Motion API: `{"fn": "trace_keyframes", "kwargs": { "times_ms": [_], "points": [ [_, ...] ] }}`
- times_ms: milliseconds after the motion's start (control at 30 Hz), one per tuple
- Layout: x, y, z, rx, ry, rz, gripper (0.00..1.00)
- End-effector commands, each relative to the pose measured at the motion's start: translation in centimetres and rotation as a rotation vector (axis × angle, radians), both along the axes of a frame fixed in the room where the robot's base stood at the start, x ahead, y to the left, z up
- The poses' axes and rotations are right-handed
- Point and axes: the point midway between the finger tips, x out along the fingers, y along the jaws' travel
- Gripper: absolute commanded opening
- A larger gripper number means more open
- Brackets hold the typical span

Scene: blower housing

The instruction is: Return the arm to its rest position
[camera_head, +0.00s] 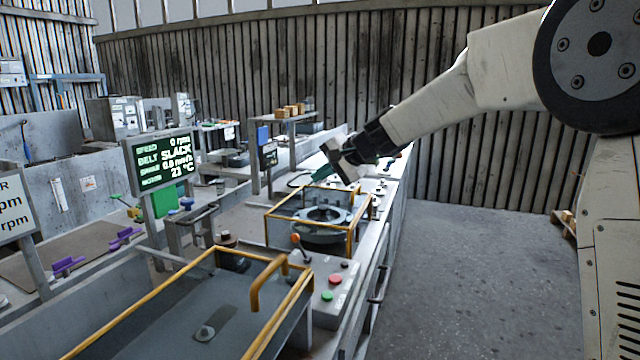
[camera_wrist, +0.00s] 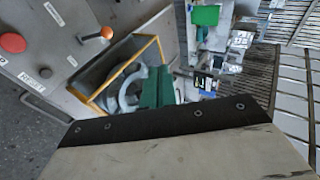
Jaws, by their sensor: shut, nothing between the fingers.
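My arm reaches in from the right in the head view, out over the workbench. My gripper (camera_head: 328,167) is above the far end of the yellow-framed blower housing (camera_head: 322,215), apart from it as far as I can tell. In the wrist view my green gripper fingers (camera_wrist: 158,88) are together with nothing between them. Behind them the yellow-edged housing (camera_wrist: 92,82) shows a grey ring-shaped part (camera_wrist: 128,88), partly hidden by the fingers.
A control box with red and green buttons (camera_head: 327,296) and an orange-knobbed lever (camera_head: 296,239) stand near the housing. A screen reading SLACK (camera_head: 160,160) stands left. A larger yellow-railed guard (camera_head: 262,284) is in front.

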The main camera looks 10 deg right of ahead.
Motion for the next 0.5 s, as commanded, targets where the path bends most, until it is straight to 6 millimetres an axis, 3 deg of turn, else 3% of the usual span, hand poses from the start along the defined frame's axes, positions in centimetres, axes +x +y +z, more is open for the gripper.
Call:
{"fn": "trace_keyframes", "kwargs": {
  "times_ms": [333,433,500],
  "points": [
    [-0.3,0.1,-0.1,-0.004,0.008,0.016,0.0],
    [-1.7,0.0,-2.0,-0.043,0.048,0.063,0.0],
    [-3.6,-0.2,-3.9,-0.088,0.091,0.111,0.0]
  ]
}}
